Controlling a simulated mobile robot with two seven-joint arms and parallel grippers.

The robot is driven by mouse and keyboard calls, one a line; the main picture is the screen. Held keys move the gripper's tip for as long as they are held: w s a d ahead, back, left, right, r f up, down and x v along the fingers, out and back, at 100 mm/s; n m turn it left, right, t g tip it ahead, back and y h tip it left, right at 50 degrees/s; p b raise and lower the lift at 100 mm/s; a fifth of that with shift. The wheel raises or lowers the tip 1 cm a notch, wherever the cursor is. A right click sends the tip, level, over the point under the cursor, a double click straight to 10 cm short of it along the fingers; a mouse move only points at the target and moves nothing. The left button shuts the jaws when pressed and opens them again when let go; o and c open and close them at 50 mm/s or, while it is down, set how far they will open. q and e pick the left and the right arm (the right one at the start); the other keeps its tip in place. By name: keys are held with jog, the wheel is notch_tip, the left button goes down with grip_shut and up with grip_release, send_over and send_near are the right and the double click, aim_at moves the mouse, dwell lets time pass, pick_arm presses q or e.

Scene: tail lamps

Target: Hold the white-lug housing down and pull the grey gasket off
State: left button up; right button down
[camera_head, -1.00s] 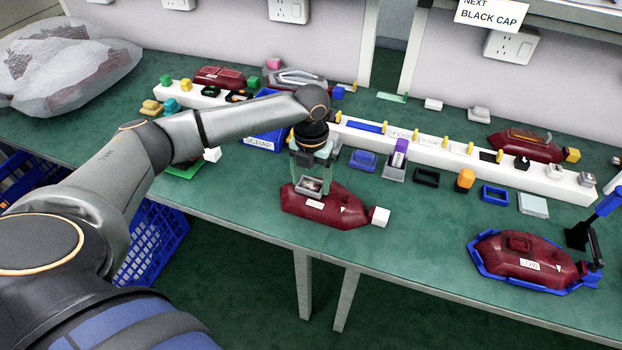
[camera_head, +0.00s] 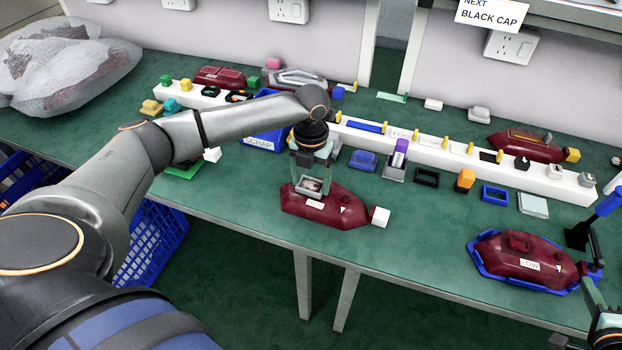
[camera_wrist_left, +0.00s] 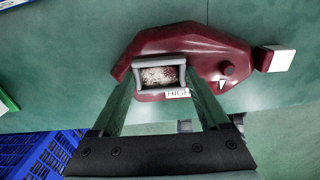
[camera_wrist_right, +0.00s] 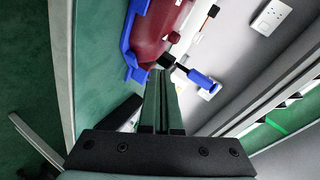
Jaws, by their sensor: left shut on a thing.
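The white-lug housing (camera_head: 345,212) is a dark red lamp body near the table's front edge, with a white lug (camera_head: 380,216) at its right end. In the left wrist view the housing (camera_wrist_left: 205,45) carries a HIGH label. The grey gasket (camera_wrist_left: 137,74) is a rectangular frame around a pale speckled opening on the housing. My left gripper (camera_head: 310,188) points down with its fingers on the gasket's two sides. My right gripper (camera_wrist_right: 161,75) has its fingers together and empty. It shows partly at the head view's lower right, near the other red housing.
A red housing labelled LOW (camera_head: 525,262) sits in a blue cradle (camera_head: 480,265) with a blue-handled clamp (camera_head: 608,200) at right. A white rail (camera_head: 450,160) with pegs and small parts runs behind. A blue SCRAP bin (camera_head: 262,140) stands behind my left arm. Table between the two housings is clear.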

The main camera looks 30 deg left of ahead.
jog(key=w+a+r+m+t+y, duration=0.1)
jog(key=w+a+r+t+y, duration=0.2)
jog(key=a+r, duration=0.75)
jog(key=w+a+f+n+g+y, duration=0.2)
jog(key=a+n, duration=0.1)
jog(key=a, duration=0.4)
jog(key=w+a+f+n+g+y, duration=0.1)
jog(key=a+n+g, duration=0.1)
jog(key=a, duration=0.5)
jog(key=s+a+n+g, duration=0.5)
jog(key=a+n, duration=0.6)
jog(key=a, duration=0.2)
jog(key=s+a+n+g, duration=0.5)
jog(key=a+n, duration=0.7)
jog(key=shift+h, duration=0.4)
jog(key=shift+f, duration=2.95)
jog(key=shift+f, duration=0.4)
jog(key=shift+f+g, duration=0.3)
jog(key=shift+f, duration=0.2)
